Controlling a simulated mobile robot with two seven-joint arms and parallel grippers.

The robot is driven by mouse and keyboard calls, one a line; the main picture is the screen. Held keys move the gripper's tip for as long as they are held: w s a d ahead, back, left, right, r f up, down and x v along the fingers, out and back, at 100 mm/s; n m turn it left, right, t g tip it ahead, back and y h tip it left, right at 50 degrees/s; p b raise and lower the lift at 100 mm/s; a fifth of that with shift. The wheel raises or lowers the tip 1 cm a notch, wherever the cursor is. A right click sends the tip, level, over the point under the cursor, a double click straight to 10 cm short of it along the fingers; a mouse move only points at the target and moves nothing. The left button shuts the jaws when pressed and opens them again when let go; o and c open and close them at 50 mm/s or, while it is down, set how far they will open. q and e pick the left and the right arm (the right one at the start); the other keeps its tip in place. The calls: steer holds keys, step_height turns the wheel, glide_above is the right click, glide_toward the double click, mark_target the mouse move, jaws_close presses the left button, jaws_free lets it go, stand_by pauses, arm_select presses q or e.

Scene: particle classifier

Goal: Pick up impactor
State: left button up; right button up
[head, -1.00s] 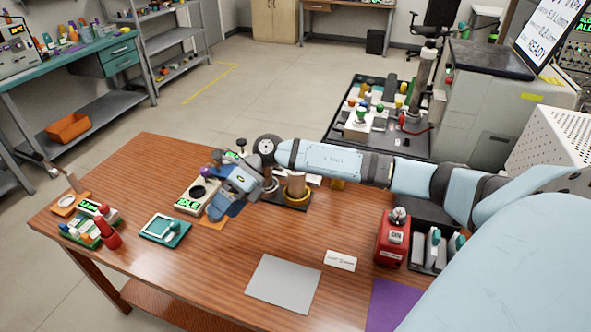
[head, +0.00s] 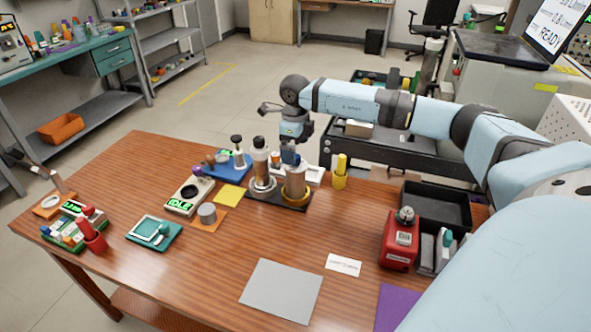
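Two upright metal cylinders stand side by side on a dark base (head: 279,199) at the table's back; I cannot tell for sure which is the impactor. The left one (head: 261,168) is silver with a dark top. The right one (head: 296,183) is copper and silver with a brass-coloured foot. My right gripper (head: 290,158) points down right at the top of the right cylinder. Its fingers are small and dark, and I cannot see whether they touch or grip it. A short grey cylinder (head: 207,213) sits on an orange pad. My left gripper is out of view.
A scale reading IDLE (head: 189,196) and a yellow pad (head: 230,195) lie left of the base. A yellow cylinder (head: 340,172) stands close on its right. A red device (head: 399,243) and a black tray (head: 436,207) are at the right. The front middle of the table holds a flat grey sheet (head: 281,291).

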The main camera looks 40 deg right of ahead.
mark_target(295, 182)
steer(key=shift+w+d+f, duration=0.1)
steer(key=shift+d+f, duration=0.05)
steer(key=shift+f, duration=2.75)
steer(key=c, duration=1.7)
